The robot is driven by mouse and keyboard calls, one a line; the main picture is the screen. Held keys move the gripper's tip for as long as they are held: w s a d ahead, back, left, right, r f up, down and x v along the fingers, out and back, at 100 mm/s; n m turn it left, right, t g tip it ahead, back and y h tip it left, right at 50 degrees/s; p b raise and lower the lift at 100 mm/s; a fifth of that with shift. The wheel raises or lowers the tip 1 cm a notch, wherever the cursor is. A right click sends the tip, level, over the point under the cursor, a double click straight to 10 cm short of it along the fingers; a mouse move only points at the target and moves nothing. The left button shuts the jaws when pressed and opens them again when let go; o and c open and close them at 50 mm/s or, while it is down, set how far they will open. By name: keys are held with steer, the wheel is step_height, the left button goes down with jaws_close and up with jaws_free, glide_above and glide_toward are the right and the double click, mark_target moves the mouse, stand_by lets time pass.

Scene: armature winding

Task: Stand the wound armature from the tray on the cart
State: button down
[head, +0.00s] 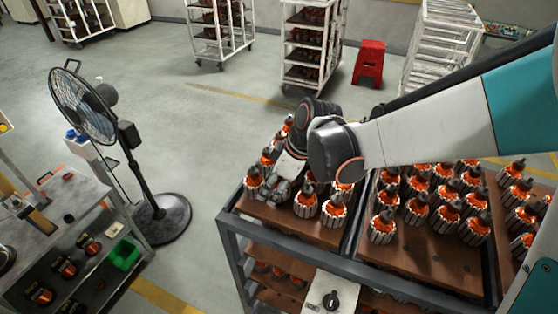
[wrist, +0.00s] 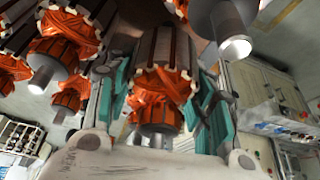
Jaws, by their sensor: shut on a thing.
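My gripper (head: 284,188) reaches down over the left board of the cart (head: 228,218), among standing armatures. In the wrist view my gripper (wrist: 163,100) has its teal fingers on both sides of a wound armature (wrist: 160,82) with orange windings and a grey slotted core, and is shut on it. In the head view my gripper and wrist hide most of this armature. I cannot tell whether its lower end touches the board. Several wound armatures (head: 334,212) stand upright on the board close by; neighbours also show in the wrist view (wrist: 62,45). The tray cannot be made out.
A workbench (head: 60,205) at the left has more armatures (head: 40,294) and a green box (head: 124,254) on its lower shelf. A fan (head: 85,105) stands behind it. More armatures (head: 447,217) fill the cart's right boards. Racks (head: 310,45) and a red stool (head: 369,62) stand behind.

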steer(key=shift+f+b, duration=1.2)
steer(key=shift+f, duration=0.1)
stand_by(1.4)
steer(key=c, duration=0.7)
jaws_free()
steer(key=shift+s, duration=0.1)
